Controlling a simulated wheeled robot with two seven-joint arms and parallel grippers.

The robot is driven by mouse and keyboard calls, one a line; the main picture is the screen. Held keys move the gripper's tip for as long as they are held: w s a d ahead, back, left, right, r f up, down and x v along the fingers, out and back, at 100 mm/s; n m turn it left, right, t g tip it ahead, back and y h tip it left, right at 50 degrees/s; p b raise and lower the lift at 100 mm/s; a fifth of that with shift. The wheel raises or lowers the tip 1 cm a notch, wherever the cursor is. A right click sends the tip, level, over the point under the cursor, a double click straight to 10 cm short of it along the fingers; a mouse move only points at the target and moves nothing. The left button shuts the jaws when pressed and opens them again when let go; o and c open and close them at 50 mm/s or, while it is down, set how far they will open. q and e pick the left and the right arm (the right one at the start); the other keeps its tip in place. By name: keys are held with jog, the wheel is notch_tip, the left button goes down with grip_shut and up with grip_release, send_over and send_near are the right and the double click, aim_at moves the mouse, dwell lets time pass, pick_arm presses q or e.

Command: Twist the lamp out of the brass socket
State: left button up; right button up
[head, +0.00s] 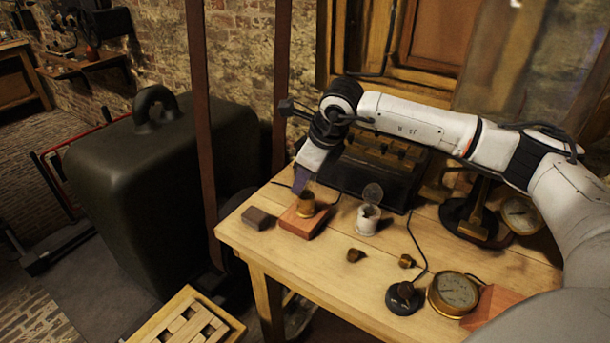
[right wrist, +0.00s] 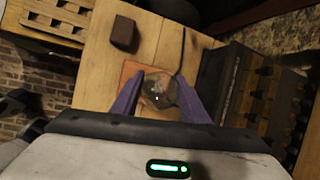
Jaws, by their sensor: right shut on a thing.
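The brass socket (head: 306,206) stands on a reddish wooden block (head: 302,224) near the table's left end. My right gripper (head: 302,184) points down right above the socket. In the right wrist view the clear glass lamp (right wrist: 158,90) sits between the two purple fingers of my right gripper (right wrist: 159,80), which are shut on it. The reddish block (right wrist: 131,72) shows behind it. In the head view the fingers hide the lamp, and I cannot tell whether its base is still in the socket. My left gripper is not in view.
A dark small block (head: 258,218) lies left of the socket. Small brass pieces (head: 356,255), a black lamp-like knob (head: 404,297) and a gauge (head: 453,294) lie further right. The table's front left is clear.

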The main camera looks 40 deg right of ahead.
jog(key=shift+n, duration=0.4)
jog(key=n+y, duration=0.1)
jog(key=n, duration=0.1)
jog(key=n+y, duration=0.1)
jog(key=n, duration=0.2)
jog(key=shift+g+y, duration=0.3)
jog(key=shift+a+n, duration=0.1)
jog(key=shift+n, duration=0.2)
jog(key=n+g+y, duration=0.1)
jog(key=n, duration=0.1)
jog(key=n+g, duration=0.1)
jog(key=n, duration=0.2)
jog(key=shift+s+a+y, duration=0.1)
jog(key=shift+y, duration=0.3)
jog(key=shift+r, duration=0.1)
jog(key=shift+r+p, duration=0.65)
jog(key=shift+r, duration=0.45)
